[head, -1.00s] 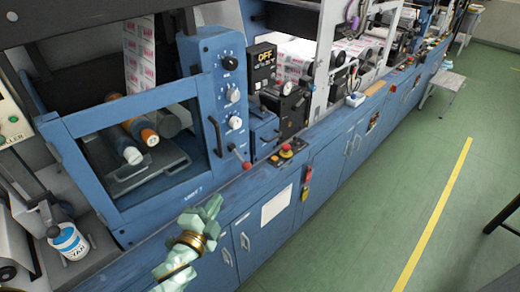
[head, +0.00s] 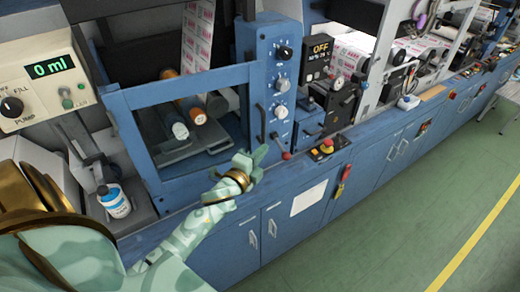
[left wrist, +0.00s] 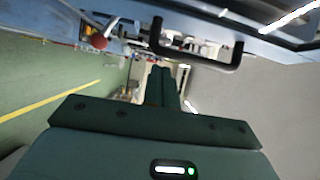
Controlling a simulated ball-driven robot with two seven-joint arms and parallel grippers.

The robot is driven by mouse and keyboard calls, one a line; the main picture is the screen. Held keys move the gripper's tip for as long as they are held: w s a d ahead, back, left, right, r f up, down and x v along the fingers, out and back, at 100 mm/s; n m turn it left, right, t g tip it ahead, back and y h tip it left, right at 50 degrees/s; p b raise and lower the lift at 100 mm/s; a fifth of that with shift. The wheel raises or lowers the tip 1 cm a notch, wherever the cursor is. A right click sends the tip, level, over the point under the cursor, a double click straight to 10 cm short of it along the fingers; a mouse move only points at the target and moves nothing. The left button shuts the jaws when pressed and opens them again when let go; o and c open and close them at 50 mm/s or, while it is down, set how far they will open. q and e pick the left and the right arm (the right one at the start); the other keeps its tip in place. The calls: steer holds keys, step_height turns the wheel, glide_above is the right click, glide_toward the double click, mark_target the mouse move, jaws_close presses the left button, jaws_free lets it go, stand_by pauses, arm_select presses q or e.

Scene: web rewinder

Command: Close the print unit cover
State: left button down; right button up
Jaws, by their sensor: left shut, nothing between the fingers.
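The print unit cover (head: 170,93) is a blue frame around a clear window on the left of the machine. Its right edge stands beside the dial column, and I cannot tell whether a gap is left there. A black bar handle (head: 260,122) is upright at that edge. In the left wrist view the black handle (left wrist: 196,60) is just beyond my fingertips. My left gripper (head: 258,156) is shut and empty, below the handle in the head view and apart from it. Its dark fingers (left wrist: 163,75) are together in the wrist view. My right gripper is not in view.
The dial column (head: 283,85) stands right of the cover. A red ball knob (head: 286,156) and a red emergency button (head: 326,146) are near my gripper. A white bottle (head: 114,201) stands at left, below a pump box (head: 40,85). Green floor is free at right.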

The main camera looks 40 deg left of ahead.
mark_target(257, 133)
arm_select(q)
steer(key=shift+w+a, duration=0.3)
steer(key=shift+a, duration=0.05)
steer(key=w+a+n+y, duration=0.1)
steer(key=a, duration=0.1)
steer(key=w+a+y+b, duration=0.1)
steer(key=w+a, duration=0.1)
steer(key=shift+w+a+f+n+y, duration=0.1)
steer(key=shift+w+n+y, duration=0.05)
steer(key=shift+n+y, duration=0.25)
steer(key=shift+r, duration=0.25)
steer(key=shift+a, duration=0.15)
